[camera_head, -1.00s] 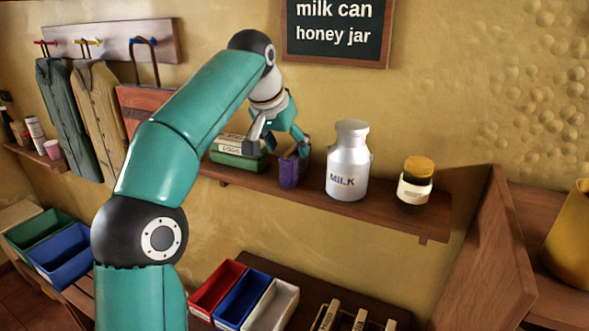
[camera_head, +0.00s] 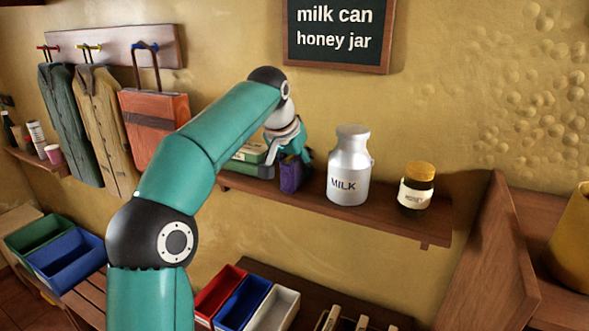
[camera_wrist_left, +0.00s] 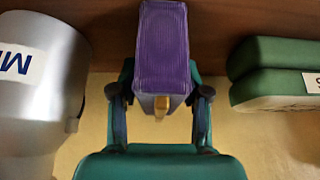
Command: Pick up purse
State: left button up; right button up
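The purse looks like the small purple pouch (camera_head: 290,177) standing on the wall shelf, left of the milk can. It also shows in the wrist view (camera_wrist_left: 163,50), with a small yellowish part at its near end. My left gripper (camera_head: 285,160) is at the purse, and in the wrist view its fingers (camera_wrist_left: 162,85) straddle it, one on each side. The fingers look open, with narrow gaps beside the purse. Contact at the hidden fingertips cannot be made out. My right gripper is not in view.
An orange bag (camera_head: 158,122) and jackets hang at left. Coloured bins stand below.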

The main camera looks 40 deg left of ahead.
pick_arm(q)
grip_shut()
jog(key=shift+r, duration=0.2)
